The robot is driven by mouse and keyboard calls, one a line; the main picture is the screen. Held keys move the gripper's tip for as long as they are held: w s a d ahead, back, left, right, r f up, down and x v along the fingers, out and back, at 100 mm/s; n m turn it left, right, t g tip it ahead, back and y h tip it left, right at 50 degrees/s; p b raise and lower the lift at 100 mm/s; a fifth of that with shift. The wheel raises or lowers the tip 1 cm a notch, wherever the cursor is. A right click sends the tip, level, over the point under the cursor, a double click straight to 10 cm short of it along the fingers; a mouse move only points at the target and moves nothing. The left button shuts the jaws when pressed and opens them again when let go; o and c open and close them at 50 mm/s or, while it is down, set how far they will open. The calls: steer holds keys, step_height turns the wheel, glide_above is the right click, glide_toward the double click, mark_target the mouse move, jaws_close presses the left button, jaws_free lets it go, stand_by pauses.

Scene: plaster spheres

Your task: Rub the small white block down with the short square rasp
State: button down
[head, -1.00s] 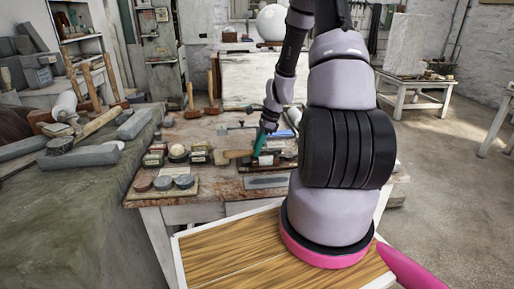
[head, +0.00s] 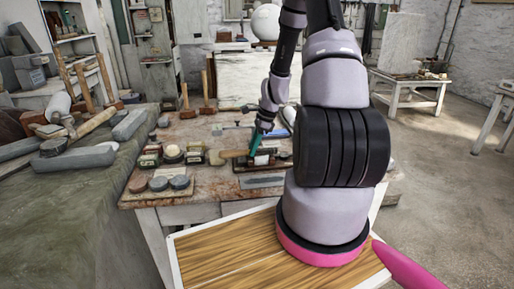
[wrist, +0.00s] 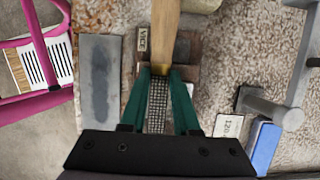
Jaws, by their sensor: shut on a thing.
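My gripper (wrist: 159,100) has green fingers shut on the short square rasp (wrist: 157,112), whose toothed grey metal lies between them. Its wooden handle (wrist: 165,32) points to the top of the wrist view, and to the left in the head view (head: 234,153). My gripper (head: 254,146) is low over the workbench (head: 215,190). The rasp lies over a brown and dark fixture (wrist: 186,46) beside a label reading VICE (wrist: 142,39).
A grey slab with a dark oval patch (wrist: 100,75) lies left of the rasp in the wrist view. A blue block (wrist: 263,146) and a grey metal tool (wrist: 270,106) lie right. Several round stones (head: 160,183) and small boxes crowd the bench's left part.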

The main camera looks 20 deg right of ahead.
steer(key=shift+w+a, duration=0.15)
steer(key=shift+a, duration=0.45)
steer(key=shift+w+a, duration=0.15)
steer(key=shift+a, duration=0.45)
steer(key=shift+s+d, duration=0.2)
steer(key=shift+d, duration=0.5)
steer(key=shift+s+d, duration=0.2)
steer(key=shift+d, duration=0.55)
steer(key=shift+s+d, duration=0.2)
steer(key=shift+d, duration=0.5)
steer(key=shift+a, duration=0.1)
steer(key=shift+w+a, duration=0.2)
steer(key=shift+a, duration=0.5)
steer(key=shift+w+a, duration=0.25)
steer(key=shift+a, duration=0.4)
steer(key=shift+w+a, duration=0.2)
steer(key=shift+a, duration=0.5)
steer(key=shift+d, duration=0.1)
steer(key=shift+s+d+r, duration=0.15)
steer(key=shift+d+r, duration=0.2)
steer(key=shift+d, duration=0.15)
steer(key=shift+s+d+r, duration=0.15)
steer(key=shift+d+r, duration=0.2)
steer(key=shift+d, duration=0.15)
steer(key=shift+r, duration=0.1)
